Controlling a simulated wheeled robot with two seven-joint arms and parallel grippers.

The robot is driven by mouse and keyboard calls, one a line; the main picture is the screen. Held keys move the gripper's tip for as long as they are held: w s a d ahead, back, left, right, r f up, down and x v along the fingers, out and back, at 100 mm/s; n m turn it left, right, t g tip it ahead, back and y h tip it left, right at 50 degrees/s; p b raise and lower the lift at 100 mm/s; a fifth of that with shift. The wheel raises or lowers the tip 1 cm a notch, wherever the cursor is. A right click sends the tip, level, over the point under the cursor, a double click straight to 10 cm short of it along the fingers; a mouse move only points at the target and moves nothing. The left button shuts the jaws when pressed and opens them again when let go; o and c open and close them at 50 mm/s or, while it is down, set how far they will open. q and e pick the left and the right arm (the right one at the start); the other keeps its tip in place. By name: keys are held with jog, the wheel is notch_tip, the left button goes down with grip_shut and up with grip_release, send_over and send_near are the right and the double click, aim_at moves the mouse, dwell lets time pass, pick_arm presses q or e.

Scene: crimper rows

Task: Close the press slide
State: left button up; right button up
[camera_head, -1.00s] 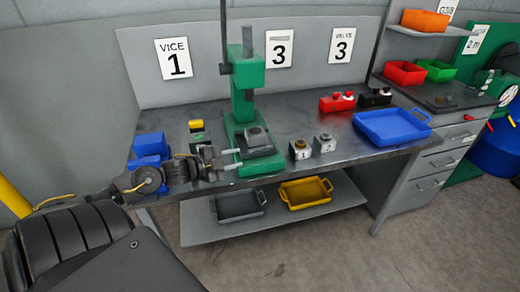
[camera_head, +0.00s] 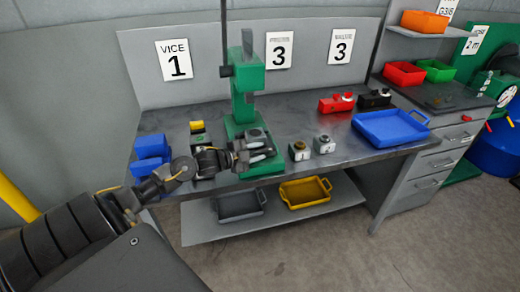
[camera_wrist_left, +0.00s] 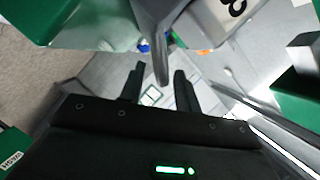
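The green press (camera_head: 247,90) stands on the bench, with a dark grey slide block (camera_head: 256,133) low on its green base. My left gripper (camera_head: 272,148) is at the front of the press base and covers part of the slide. In the left wrist view the two dark fingers (camera_wrist_left: 160,90) are apart. A grey tapered piece (camera_wrist_left: 158,45) reaches down toward the gap between them; I cannot tell whether it touches them. Green parts (camera_wrist_left: 80,22) flank the gripper. My right gripper is not in view.
Two small numbered blocks (camera_head: 300,150) stand just right of the press. Blue bins (camera_head: 151,150) and a yellow-topped box (camera_head: 197,127) are left of it. A blue tray (camera_head: 422,117) lies further right. Grey and yellow trays (camera_head: 306,191) sit on the lower shelf.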

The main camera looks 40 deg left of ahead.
pick_arm(q)
jog(key=shift+w+d+f, duration=0.15)
jog(key=shift+w+d, duration=0.1)
jog(key=shift+w, duration=0.4)
jog(key=shift+c, duration=0.4)
grip_shut()
